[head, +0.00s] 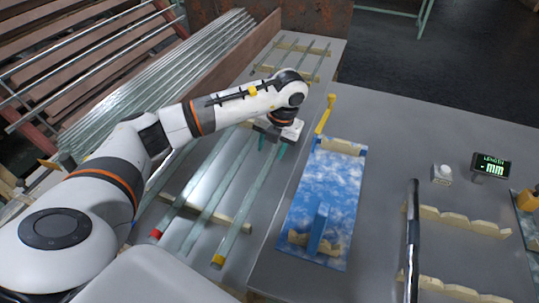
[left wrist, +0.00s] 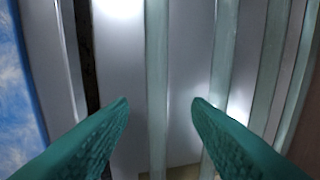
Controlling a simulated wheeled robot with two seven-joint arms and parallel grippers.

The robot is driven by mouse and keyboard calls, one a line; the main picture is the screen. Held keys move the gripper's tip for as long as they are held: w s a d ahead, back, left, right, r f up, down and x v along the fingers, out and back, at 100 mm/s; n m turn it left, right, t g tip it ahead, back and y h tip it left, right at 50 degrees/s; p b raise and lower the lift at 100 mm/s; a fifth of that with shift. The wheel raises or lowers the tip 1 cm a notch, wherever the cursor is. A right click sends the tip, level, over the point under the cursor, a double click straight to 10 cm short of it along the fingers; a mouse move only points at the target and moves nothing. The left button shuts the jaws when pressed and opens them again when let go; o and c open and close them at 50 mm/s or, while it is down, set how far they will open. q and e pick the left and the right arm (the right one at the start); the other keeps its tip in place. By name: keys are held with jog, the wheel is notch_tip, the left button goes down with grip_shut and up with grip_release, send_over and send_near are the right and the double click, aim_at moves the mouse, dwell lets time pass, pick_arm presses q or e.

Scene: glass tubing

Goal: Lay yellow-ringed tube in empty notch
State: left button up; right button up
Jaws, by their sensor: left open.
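The yellow-ringed tube (head: 228,236) is a pale glass tube, the rightmost of several on notched wooden rails, with its yellow ring at the near end. My left gripper (head: 271,147) is open over the far part of this row. In the left wrist view a tube (left wrist: 157,75) runs between the open fingers (left wrist: 161,103), apparently the yellow-ringed one; its ring is out of that view. Notched wooden supports stand on the blue cloud-patterned board (head: 331,185), a far one (head: 341,147) and a near one (head: 298,239); no tube shows across them. My right gripper is not in view.
A blue upright block (head: 318,226) stands near the near support. A dark rod (head: 412,245) lies across notched rails (head: 462,221) at the right. A small white object (head: 441,175) and a length display (head: 491,166) stand behind. Stacked glass tubing lies at the upper left.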

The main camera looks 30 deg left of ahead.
pick_arm(q)
notch_tip(320, 180, up, 8)
jog(key=d, duration=0.1)
jog(key=shift+w+d, duration=0.2)
jog(key=shift+d, duration=0.15)
jog(key=shift+r, duration=0.1)
dwell(0.5)
